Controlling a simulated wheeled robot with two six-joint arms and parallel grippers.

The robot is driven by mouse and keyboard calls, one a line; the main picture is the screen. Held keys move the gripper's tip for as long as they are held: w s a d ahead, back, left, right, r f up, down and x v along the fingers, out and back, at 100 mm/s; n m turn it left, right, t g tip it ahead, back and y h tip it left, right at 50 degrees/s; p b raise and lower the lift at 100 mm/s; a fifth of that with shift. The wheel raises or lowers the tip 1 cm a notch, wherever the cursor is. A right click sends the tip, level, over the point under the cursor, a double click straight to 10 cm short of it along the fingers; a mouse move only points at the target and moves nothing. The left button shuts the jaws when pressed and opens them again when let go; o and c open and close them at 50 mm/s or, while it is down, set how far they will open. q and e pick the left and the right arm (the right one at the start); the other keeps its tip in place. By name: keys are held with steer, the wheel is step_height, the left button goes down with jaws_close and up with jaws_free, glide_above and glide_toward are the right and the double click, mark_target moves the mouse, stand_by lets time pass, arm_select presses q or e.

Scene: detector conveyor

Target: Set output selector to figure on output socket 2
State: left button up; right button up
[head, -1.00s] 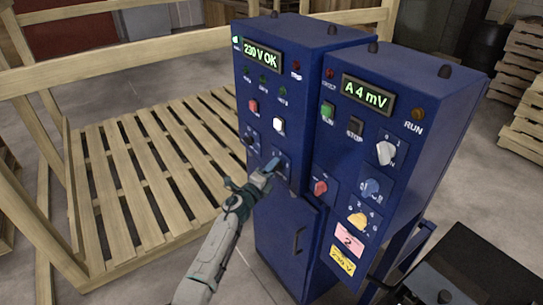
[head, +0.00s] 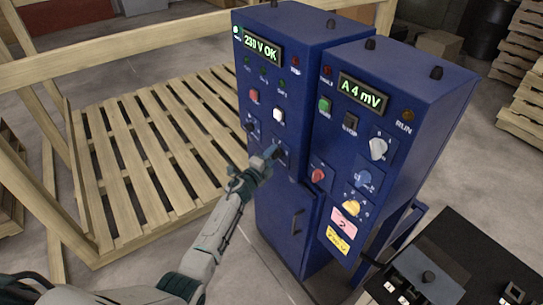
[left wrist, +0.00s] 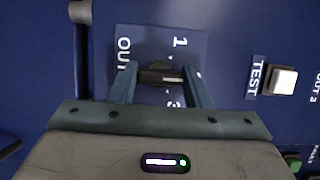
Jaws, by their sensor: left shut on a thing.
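The output selector is a dark knob (left wrist: 160,74) on a blue plate marked "OU…" (left wrist: 125,48), with the figures 1 and 3 showing at the right; the rest is covered. A pale line on the knob runs sideways, its right end between 1 and 3. My left gripper (left wrist: 163,80) is shut on the knob, one finger on each side. In the head view my left gripper (head: 268,160) is at the left blue cabinet (head: 290,225), low on its panel, and mostly hides the knob. My right gripper is not in view.
A white button marked TEST (left wrist: 284,80) is to the right of the selector. The right cabinet (head: 425,100) carries a red knob (head: 318,175) close to my gripper. A black unit (head: 470,255) stands at the lower right; its socket figures are unreadable. A wooden pallet (head: 150,170) lies left.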

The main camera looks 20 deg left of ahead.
arm_select(q)
steer(key=o, duration=1)
steer(key=shift+s, duration=0.1)
steer(key=v, duration=1)
steer(key=shift+s+a+p, duration=0.15)
steer(key=shift+s+p, duration=0.1)
steer(key=shift+p, duration=0.1)
